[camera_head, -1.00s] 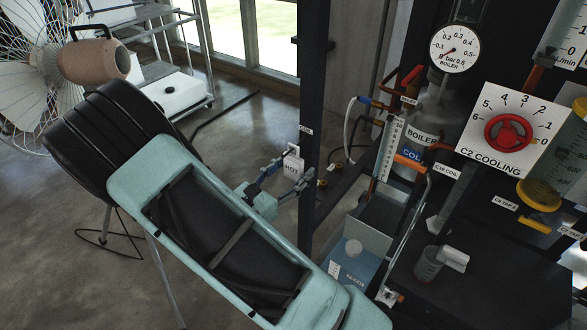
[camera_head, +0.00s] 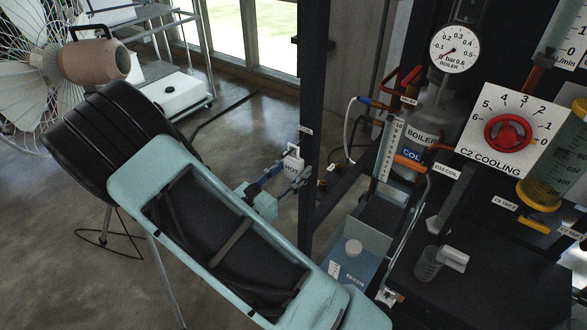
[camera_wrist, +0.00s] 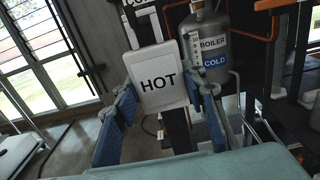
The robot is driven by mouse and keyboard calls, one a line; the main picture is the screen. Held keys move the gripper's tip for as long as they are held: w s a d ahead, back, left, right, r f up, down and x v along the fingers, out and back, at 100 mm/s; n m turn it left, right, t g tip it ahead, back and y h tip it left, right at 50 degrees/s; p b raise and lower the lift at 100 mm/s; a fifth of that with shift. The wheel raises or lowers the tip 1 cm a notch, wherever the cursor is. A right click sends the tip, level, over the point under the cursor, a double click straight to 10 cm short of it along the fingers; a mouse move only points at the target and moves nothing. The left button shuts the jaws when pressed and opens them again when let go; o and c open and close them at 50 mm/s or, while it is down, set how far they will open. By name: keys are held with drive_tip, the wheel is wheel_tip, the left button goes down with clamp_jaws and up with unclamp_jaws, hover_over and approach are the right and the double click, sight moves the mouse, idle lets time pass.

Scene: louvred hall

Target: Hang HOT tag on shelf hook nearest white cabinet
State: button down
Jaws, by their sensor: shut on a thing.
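The white HOT tag (camera_head: 291,160) is upright beside the dark shelf post (camera_head: 315,110), near a small label on that post. In the wrist view the tag (camera_wrist: 160,64) faces me, its black lettering readable. My gripper (camera_head: 279,179) is shut on the tag, with one blue-grey finger at each side edge; the fingers also show in the wrist view (camera_wrist: 160,100). The top of the tag is close to the post; I cannot tell whether it touches a hook. No hook is clear, and I cannot make out a white cabinet.
A grey boiler bottle (camera_head: 419,130), orange pipes, a pressure gauge (camera_head: 455,48) and the C2 COOLING dial (camera_head: 507,134) crowd the right. A blue container (camera_head: 350,268) stands below. A fan (camera_head: 92,60) and a white-topped trolley (camera_head: 172,92) stand left. Floor between is mostly open.

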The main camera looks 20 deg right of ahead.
drive_tip(key=shift+r, duration=0.2)
drive_tip(key=shift+r+p, duration=0.65)
drive_tip(key=shift+p, duration=0.05)
drive_tip(key=shift+a, duration=0.1)
idle(0.3)
drive_tip(key=v, duration=1.1)
drive_tip(key=shift+p, duration=0.45)
drive_tip(key=shift+a, duration=0.1)
